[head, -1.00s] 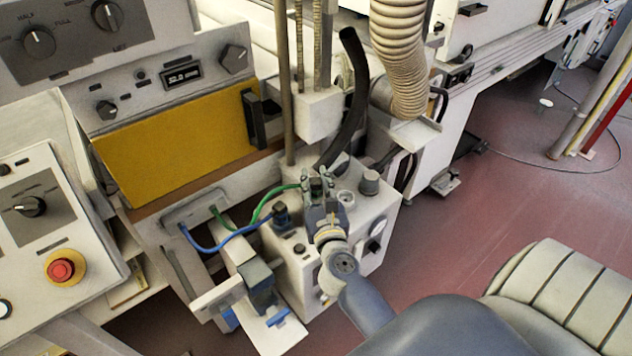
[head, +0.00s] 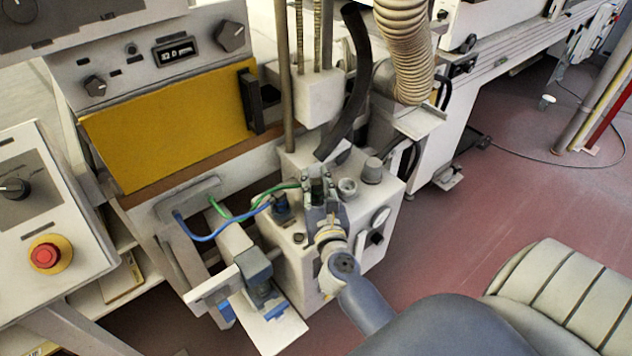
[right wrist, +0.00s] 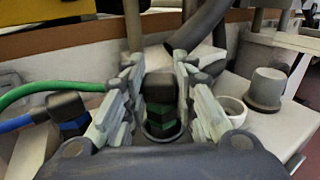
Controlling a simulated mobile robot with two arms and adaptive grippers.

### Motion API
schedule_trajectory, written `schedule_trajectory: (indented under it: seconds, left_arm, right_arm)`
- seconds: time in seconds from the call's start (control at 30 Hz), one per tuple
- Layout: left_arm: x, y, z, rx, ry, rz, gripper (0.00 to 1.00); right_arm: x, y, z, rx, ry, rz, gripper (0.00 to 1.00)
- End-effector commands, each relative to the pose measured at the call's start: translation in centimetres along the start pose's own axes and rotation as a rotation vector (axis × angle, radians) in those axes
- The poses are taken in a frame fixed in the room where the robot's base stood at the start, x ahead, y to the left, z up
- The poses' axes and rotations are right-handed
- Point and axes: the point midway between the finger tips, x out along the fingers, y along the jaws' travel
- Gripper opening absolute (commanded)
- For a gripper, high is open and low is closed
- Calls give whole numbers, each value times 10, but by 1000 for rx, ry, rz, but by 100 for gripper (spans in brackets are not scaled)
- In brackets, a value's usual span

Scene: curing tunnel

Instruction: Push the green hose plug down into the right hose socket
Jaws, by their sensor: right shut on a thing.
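The green hose plug (right wrist: 161,108), dark-capped with green bands, stands upright between the fingers of my right gripper (right wrist: 160,92). In the head view my right gripper (head: 318,186) is over the light box, shut on the plug. The plug's lower end is within a round rim (right wrist: 160,139), seemingly the right hose socket; its seating depth is hidden. The green hose (right wrist: 50,88) comes in from the left. A blue-banded plug (right wrist: 68,112) with a blue hose (head: 212,237) stands at the left. My left gripper is not in view.
An open white cup-like fitting (right wrist: 232,108) and a grey knob (right wrist: 265,90) stand close right of the fingers. A black hose (head: 350,90) rises behind. A bracket (head: 212,285) with blue parts is at the front left. Reddish floor (head: 470,230) is open at right.

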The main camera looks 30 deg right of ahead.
Motion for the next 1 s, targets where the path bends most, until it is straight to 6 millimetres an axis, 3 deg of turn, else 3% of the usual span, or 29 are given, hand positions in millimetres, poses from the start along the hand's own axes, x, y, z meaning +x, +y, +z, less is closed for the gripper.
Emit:
schedule_trajectory:
  seconds: [1.0]
  left_arm:
    - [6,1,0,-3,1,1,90]
  right_arm:
    - [0,0,-8,0,1,0,0]
